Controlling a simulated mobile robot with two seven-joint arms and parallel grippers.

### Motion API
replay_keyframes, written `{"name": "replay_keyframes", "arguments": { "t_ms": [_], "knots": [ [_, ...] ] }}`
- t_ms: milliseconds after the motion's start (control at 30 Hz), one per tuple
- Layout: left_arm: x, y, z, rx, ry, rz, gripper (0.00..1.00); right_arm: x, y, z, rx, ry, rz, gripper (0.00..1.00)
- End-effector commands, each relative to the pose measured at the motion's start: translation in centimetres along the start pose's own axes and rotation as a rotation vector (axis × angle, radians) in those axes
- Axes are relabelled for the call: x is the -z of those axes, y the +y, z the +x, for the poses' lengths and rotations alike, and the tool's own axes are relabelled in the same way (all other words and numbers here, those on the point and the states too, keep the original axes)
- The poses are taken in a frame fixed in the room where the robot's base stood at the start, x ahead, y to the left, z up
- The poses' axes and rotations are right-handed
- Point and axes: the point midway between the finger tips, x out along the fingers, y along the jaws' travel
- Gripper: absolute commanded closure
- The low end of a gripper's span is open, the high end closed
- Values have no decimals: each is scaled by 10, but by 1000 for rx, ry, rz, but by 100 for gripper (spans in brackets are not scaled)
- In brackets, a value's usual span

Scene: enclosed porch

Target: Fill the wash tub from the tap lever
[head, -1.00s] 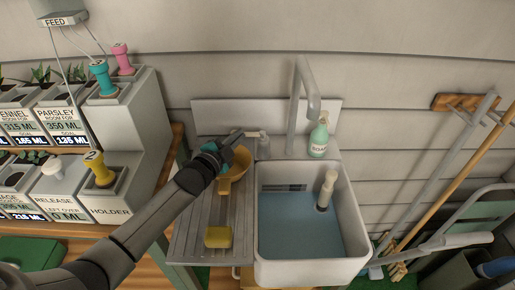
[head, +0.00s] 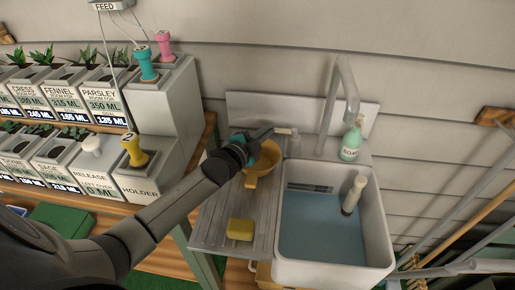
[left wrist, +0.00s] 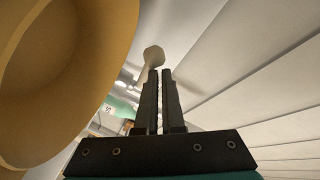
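The wash tub (head: 376,240) is a pale square sink with blue water (head: 310,225) in it. A pale upright plug or pipe (head: 353,194) stands in the water. The grey tap spout (head: 348,88) rises behind the tub; I see no clear stream from it. The tap lever (head: 284,131) is a short pale handle on a post left of the spout. My left gripper (head: 270,131) is at the lever's free end. In the left wrist view its fingers (left wrist: 160,72) are almost together, with a pale knob (left wrist: 153,56) at their tips. Exact contact is unclear. My right gripper is not in view.
A yellow sponge (head: 240,229) lies on the drainboard (head: 208,232). A soap bottle (head: 351,142) stands behind the tub. Labelled planters (head: 105,105) fill the left.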

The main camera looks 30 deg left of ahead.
Motion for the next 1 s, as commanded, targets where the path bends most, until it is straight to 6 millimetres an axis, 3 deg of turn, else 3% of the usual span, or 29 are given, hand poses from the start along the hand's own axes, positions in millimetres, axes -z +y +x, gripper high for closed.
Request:
{"name": "replay_keyframes", "arguments": {
  "t_ms": [600,1000],
  "knots": [
    [3,3,-93,-5,2,2,100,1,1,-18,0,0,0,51],
    [5,3,-114,-3,7,1,100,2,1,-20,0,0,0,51]
  ]
}}
